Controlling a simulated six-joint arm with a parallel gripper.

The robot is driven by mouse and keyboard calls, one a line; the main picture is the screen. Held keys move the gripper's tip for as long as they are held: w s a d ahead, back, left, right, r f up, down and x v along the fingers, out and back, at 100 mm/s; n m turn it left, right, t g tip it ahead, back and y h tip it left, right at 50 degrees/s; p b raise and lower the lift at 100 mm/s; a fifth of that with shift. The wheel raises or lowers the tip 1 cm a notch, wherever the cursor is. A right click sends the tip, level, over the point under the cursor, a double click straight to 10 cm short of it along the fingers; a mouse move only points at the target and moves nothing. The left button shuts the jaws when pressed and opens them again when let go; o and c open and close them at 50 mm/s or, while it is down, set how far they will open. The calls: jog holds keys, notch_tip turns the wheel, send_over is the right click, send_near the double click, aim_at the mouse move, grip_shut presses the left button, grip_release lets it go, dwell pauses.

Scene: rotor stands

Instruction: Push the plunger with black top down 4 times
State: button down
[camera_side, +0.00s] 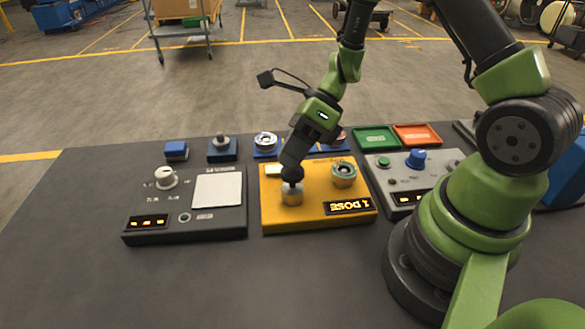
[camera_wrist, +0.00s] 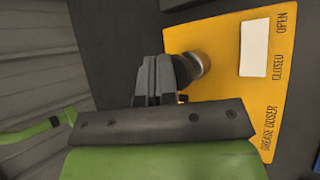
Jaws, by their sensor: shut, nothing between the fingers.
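The plunger has a round black top (camera_side: 292,174) over a pale metal cylinder (camera_side: 292,194) on the yellow grease doser box (camera_side: 314,218). My gripper (camera_side: 291,163) is shut and empty, tilted, with its tips at the black top. I cannot tell whether they press on it or sit just above. In the wrist view my shut fingers (camera_wrist: 154,80) are beside the black top (camera_wrist: 183,71), partly covering it, and the metal cylinder (camera_wrist: 197,66) shows behind. The box's upside-down display (camera_side: 349,206) reads "1 DOSE".
A round metal-and-green fitting (camera_side: 344,173) stands right of the plunger. A dark box with a white knob (camera_side: 166,178) is to the left. Green (camera_side: 376,138) and orange (camera_side: 417,134) trays lie behind. The front table is clear.

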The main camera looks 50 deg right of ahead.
jog(key=shift+f, duration=0.95)
dwell(0.6)
jog(key=shift+r, duration=1.6)
jog(key=shift+r, duration=2.5)
notch_tip(320, 180, up, 4)
jog(key=shift+f, duration=0.1)
dwell(0.4)
jog(key=shift+f, duration=0.1)
